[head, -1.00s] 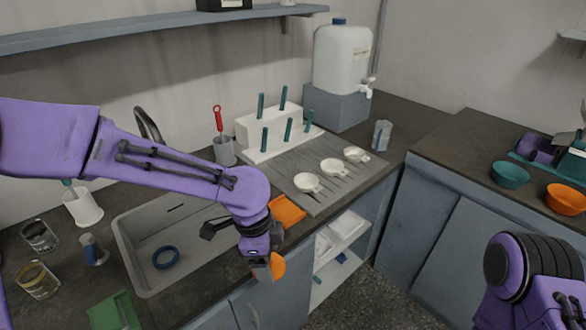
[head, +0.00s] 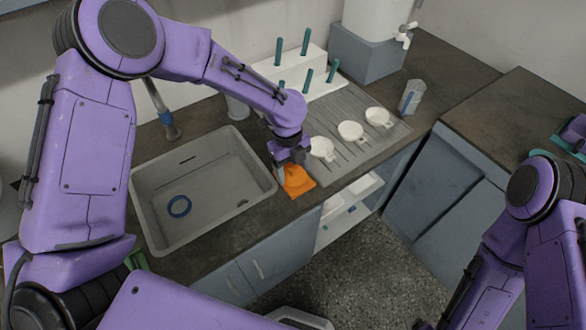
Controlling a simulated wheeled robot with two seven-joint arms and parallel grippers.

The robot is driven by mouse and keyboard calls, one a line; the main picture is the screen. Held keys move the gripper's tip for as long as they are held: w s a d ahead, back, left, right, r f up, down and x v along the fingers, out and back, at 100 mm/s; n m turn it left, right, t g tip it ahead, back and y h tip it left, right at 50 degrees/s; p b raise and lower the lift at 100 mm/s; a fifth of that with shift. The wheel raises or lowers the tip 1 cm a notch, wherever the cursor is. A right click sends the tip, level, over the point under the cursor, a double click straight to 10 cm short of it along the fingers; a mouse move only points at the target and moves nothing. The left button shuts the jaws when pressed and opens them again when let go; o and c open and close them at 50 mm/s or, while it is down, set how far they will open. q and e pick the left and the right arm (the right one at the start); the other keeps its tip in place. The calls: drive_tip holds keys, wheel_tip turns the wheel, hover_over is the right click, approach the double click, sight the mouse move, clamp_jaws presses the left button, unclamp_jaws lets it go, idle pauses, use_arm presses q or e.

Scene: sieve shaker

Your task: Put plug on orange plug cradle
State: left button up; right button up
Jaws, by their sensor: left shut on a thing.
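The orange plug cradle (head: 304,187) is a flat orange pad on the counter, between the sink and the ribbed drainboard. My left gripper (head: 283,169) is right at it, over its back-left part, and is shut on the plug (head: 292,174). The plug is orange like the cradle, so the two blend together. The gripper hides part of both, and I cannot tell whether the plug touches the cradle.
White cups (head: 351,131) stand on the drainboard (head: 375,150) to the right. A white peg rack (head: 306,82) with teal pegs stands behind. The counter's front edge is close.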

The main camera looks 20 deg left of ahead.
sight(294, 170)
use_arm(q)
drive_tip(key=w+f, duration=0.3)
drive_tip(key=shift+w+a+f, duration=0.1)
drive_tip(key=shift+w+a, duration=0.15)
drive_tip(key=shift+w, duration=0.05)
drive_tip(key=shift+s+f+p, duration=0.2)
drive_tip(key=shift+f+p, duration=0.8)
drive_tip(key=shift+f, duration=0.05)
drive_tip(key=shift+s+f, duration=0.2)
drive_tip(key=shift+s, duration=0.1)
drive_tip(key=shift+w, duration=0.1)
drive_tip(key=o, duration=1.1)
drive_tip(key=shift+w+f, duration=0.2)
drive_tip(key=shift+s+r, duration=0.1)
use_arm(e)
drive_tip(key=shift+w+r, duration=0.25)
drive_tip(key=shift+r, duration=0.2)
drive_tip(key=shift+w+r, duration=0.2)
drive_tip(key=shift+r, duration=0.25)
